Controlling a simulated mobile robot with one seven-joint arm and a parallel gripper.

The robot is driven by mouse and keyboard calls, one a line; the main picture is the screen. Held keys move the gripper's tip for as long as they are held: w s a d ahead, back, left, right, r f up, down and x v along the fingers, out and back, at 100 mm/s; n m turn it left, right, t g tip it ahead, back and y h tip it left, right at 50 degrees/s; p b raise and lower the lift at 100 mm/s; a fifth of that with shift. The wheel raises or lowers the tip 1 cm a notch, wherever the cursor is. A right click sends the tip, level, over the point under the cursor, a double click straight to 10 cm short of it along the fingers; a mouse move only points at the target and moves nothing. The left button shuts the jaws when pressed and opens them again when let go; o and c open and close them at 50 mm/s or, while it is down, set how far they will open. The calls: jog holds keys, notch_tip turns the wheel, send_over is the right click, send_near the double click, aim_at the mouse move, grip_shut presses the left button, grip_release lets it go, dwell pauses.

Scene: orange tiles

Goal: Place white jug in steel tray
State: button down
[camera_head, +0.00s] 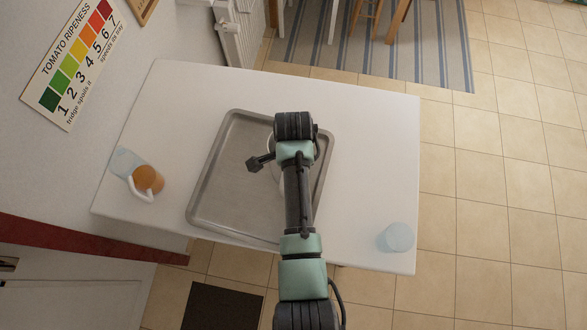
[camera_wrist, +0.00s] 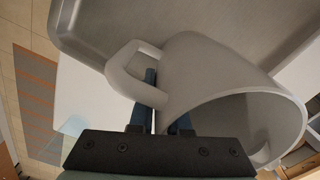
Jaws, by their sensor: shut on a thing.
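The white jug (camera_wrist: 235,85) fills much of the wrist view, tilted with its open mouth toward the lower right. Its looped handle (camera_wrist: 124,76) is at my gripper (camera_wrist: 166,108). My gripper is shut on the jug around the handle area; the exact contact is partly hidden. The steel tray (camera_head: 215,185) lies on the white table, and its grey surface also shows behind the jug in the wrist view (camera_wrist: 120,20). In the head view my arm covers most of the jug, above the right part of the tray. I cannot tell whether the jug touches the tray.
The white table (camera_head: 365,130) has clear room right of the tray. A clear glass (camera_head: 396,237) stands near its right front corner. A radiator (camera_head: 240,35) is behind the table.

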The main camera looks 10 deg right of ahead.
jog(key=shift+w, duration=0.1)
jog(key=c, duration=0.9)
grip_release()
jog(key=shift+f, duration=0.1)
notch_tip(320, 180, up, 12)
jog(key=shift+r+b, duration=0.15)
jog(key=shift+b, duration=0.15)
